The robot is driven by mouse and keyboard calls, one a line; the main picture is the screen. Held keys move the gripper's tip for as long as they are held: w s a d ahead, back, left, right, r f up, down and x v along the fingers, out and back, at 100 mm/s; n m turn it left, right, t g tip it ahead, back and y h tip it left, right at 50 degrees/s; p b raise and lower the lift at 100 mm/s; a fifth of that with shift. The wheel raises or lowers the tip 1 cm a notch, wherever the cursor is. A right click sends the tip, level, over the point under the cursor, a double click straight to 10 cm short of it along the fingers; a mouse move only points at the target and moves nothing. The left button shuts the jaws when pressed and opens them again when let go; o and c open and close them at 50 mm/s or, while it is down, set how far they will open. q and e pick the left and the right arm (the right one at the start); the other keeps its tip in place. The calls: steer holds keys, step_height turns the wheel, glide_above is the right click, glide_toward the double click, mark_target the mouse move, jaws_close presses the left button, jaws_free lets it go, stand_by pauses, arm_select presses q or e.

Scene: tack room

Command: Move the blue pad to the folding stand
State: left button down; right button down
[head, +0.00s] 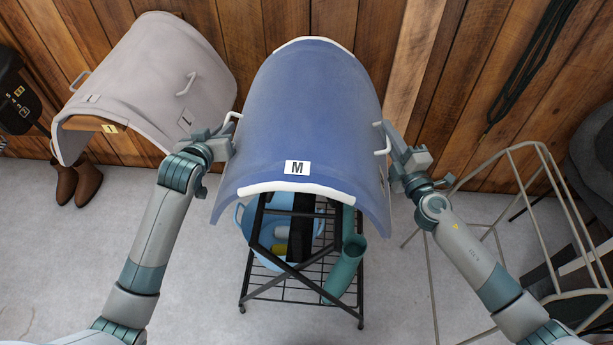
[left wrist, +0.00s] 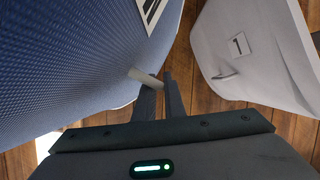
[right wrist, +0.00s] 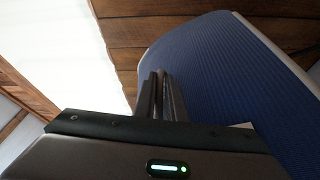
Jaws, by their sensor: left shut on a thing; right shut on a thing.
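The blue pad (head: 315,110), curved like an arch with white-trimmed ends and an "M" label, is in the middle of the head view, above a black rack. Whether it rests on the rack or hangs just above it I cannot tell. My left gripper (head: 230,130) is shut on the pad's left handle; this handle (left wrist: 145,77) also shows in the left wrist view. My right gripper (head: 389,143) is shut on the pad's right handle, largely hidden in the right wrist view. A pale metal-tube frame, apparently the folding stand (head: 541,147), stands at the right, partly cut off.
A grey pad (head: 150,75) labelled "1" is at the left, with brown boots (head: 78,185) below. The black rack (head: 283,268) holds a blue bucket (head: 242,218) and a green tube (head: 345,270). A plank wall (head: 420,60) closes the back. Grey floor lies between rack and frame.

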mark_target(381, 157)
arm_select(q)
steer(key=shift+f, duration=0.15)
arm_select(e)
steer(key=shift+f, duration=0.1)
